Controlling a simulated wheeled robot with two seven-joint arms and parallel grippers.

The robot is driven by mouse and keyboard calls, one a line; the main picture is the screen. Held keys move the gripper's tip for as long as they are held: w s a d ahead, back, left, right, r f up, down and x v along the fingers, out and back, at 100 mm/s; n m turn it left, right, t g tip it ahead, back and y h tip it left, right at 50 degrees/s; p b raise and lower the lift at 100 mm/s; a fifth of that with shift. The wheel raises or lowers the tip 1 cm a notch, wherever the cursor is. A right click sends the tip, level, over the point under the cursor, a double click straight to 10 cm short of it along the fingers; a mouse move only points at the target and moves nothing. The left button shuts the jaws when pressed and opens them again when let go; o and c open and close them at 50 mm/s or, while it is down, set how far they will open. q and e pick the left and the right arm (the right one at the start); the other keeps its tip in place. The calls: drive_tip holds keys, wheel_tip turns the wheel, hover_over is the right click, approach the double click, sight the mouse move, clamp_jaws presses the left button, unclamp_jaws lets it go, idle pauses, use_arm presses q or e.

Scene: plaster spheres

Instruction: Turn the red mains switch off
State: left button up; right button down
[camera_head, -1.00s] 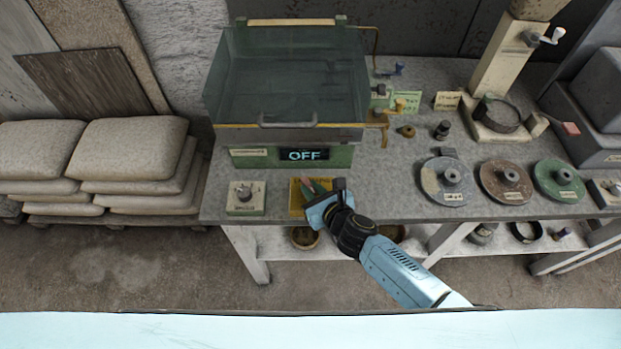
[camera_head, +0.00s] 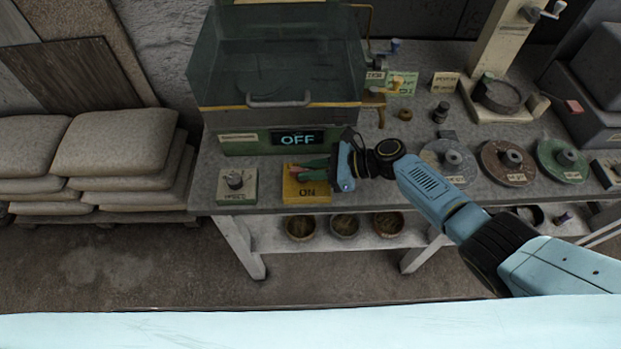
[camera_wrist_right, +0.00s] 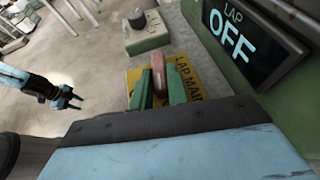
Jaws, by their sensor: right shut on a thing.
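The red mains switch lever (camera_wrist_right: 158,77) stands on a yellow box (camera_head: 306,195) at the front edge of the bench. The box reads "ON" at its front in the head view and "LAP MAIN" in the wrist view. My right gripper (camera_head: 312,167) comes in from the right, its green fingers on either side of the red lever. It is shut on the lever, which shows between the fingers in the wrist view. The fingers hide part of the lever. My left gripper (camera_wrist_right: 67,98) shows small at the left of the wrist view, empty, its fingers apart.
A lit "OFF" display (camera_head: 297,138) is on the green machine behind the box. A grey knob box (camera_head: 237,186) stands to the left. Several discs (camera_head: 508,162) lie to the right. Bowls (camera_head: 344,226) are on the shelf below. Sandbags (camera_head: 115,145) are at the left.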

drive_tip(key=shift+w+n+g+b, duration=0.2)
drive_tip(key=shift+n+g+b, duration=0.85)
drive_tip(key=shift+b, duration=0.2)
drive_tip(key=c, duration=1.4)
unclamp_jaws()
drive_tip(key=shift+a, duration=0.1)
drive_tip(key=shift+o, duration=0.2)
drive_tip(key=v, duration=1.3)
drive_tip(key=shift+d, duration=0.25)
drive_tip(key=shift+f, duration=0.1)
